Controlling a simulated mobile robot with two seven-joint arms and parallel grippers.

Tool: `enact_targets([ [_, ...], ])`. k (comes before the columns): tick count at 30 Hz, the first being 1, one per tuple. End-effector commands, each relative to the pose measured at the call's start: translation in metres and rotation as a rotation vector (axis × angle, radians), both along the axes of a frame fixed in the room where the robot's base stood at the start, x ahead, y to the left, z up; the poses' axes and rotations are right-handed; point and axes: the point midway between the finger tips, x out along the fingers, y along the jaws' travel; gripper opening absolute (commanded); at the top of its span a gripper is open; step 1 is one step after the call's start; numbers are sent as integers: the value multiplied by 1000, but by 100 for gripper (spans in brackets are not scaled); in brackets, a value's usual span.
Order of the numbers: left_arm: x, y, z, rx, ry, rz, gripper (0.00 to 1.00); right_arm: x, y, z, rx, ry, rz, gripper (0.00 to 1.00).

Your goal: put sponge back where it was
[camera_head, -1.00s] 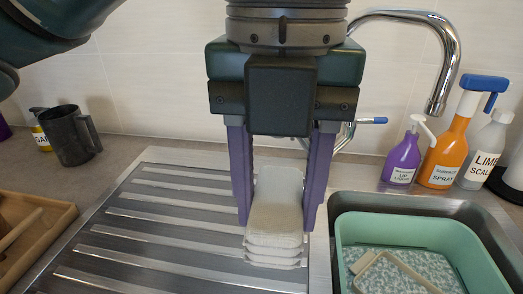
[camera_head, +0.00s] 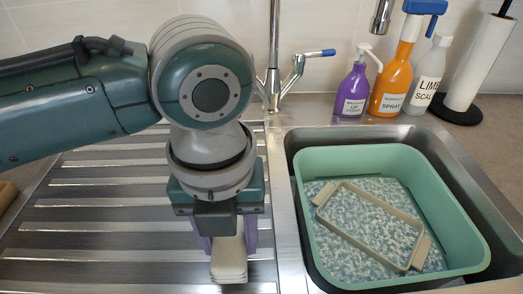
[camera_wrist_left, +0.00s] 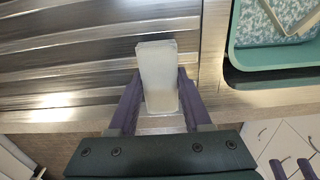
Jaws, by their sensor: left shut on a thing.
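The sponge, a pale cream block (camera_head: 229,262), is between the purple fingers of my left gripper (camera_head: 228,247), over the front right part of the ribbed steel drainer (camera_head: 95,213). The left gripper is shut on it. In the left wrist view the sponge (camera_wrist_left: 157,72) sticks out beyond the fingertips. I cannot tell whether it touches the drainer. Two purple fingers, seemingly my right gripper (camera_wrist_left: 292,168), show apart at the bottom right of the left wrist view, with nothing visible between them.
A green tub (camera_head: 455,235) stands in the sink basin right of the gripper. It holds foamy water and a beige rectangular frame (camera_head: 350,208). A tap (camera_head: 274,55), a purple bottle (camera_head: 352,92), an orange spray bottle (camera_head: 390,85), a white bottle (camera_head: 426,80) and a paper roll (camera_head: 476,65) stand behind.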

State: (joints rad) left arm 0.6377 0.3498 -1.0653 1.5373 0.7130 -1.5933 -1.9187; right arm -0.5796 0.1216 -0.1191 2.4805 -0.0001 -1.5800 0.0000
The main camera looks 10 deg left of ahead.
Motion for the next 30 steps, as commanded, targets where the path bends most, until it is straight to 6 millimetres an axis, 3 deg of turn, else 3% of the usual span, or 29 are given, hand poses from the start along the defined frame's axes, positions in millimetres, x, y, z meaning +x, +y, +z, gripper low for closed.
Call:
enact_targets([
  [4, -1, 0, -20, 1, 1, 0, 5, 0, 1, -4, 4, 1, -2, 62],
  [16, 0, 0, -25, 0, 0, -1, 5, 0, 1, -7, 5, 1, -2, 62],
  [17, 0, 0, -24, -1, 0, -1, 52, 0, 1, -6, 5, 1, -2, 62],
  [24, 0, 0, -23, 0, 0, 0, 79, 0, 1, -6, 4, 1, -1, 62],
  [30, 0, 0, -23, 0, 0, 0, 79, 0, 1, -6, 4, 1, -1, 62],
])
